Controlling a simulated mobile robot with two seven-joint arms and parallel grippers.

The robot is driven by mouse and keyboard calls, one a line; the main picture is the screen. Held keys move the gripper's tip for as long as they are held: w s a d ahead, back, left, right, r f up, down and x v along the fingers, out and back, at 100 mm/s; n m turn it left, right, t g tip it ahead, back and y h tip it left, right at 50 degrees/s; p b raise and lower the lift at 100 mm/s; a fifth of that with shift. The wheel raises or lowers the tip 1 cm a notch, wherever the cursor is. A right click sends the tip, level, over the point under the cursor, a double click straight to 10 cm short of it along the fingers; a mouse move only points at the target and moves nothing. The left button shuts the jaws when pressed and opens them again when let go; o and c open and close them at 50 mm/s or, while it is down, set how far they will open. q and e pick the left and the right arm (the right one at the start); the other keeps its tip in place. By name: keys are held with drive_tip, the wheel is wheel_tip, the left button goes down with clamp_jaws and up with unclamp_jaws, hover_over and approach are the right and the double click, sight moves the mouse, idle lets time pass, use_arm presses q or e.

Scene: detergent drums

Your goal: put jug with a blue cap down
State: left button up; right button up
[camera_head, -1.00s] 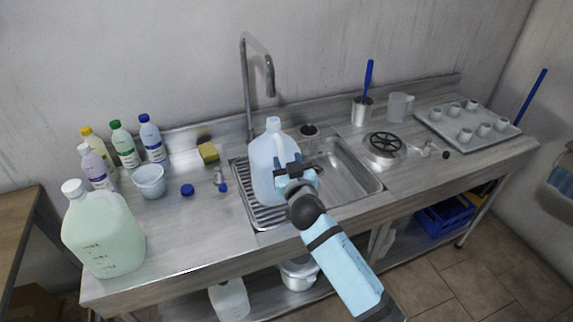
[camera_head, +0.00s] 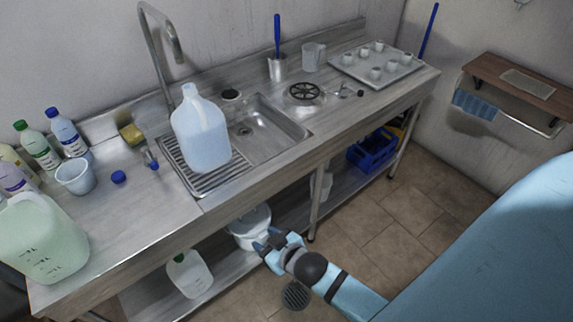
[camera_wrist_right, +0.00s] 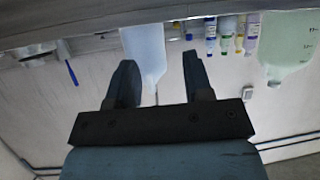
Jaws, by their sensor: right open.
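A translucent bluish jug (camera_head: 202,135) stands upright on the ribbed drainboard (camera_head: 176,158) at the left of the sink. I see no blue cap on its neck. A blue cap (camera_head: 119,177) lies loose on the counter to its left. My right gripper (camera_head: 266,242) is open and empty, in front of the counter and below its edge, clear of the jug. In the right wrist view the jug (camera_wrist_right: 145,50) shows beyond my open fingers (camera_wrist_right: 158,82), with nothing between them. My left gripper is in neither view.
A pale green jug (camera_head: 42,238) and several bottles stand on the left counter near a white tub (camera_head: 76,177). The lower shelf near my right gripper holds a white bucket (camera_head: 250,226) and another jug (camera_head: 189,274). The floor (camera_head: 390,235) at right is clear.

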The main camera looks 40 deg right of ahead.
drive_tip(key=s+f+g+y, duration=0.1)
drive_tip(key=s+f, duration=0.3)
drive_tip(key=s, duration=0.6)
drive_tip(key=shift+s+a+n+g, duration=0.2)
drive_tip(key=shift+a+n+g, duration=0.1)
drive_tip(key=shift+g, duration=0.1)
drive_tip(key=shift+r, duration=0.1)
drive_tip(key=shift+d+r+p, duration=0.15)
drive_tip(key=shift+r+p, duration=0.6)
drive_tip(key=shift+p, duration=0.15)
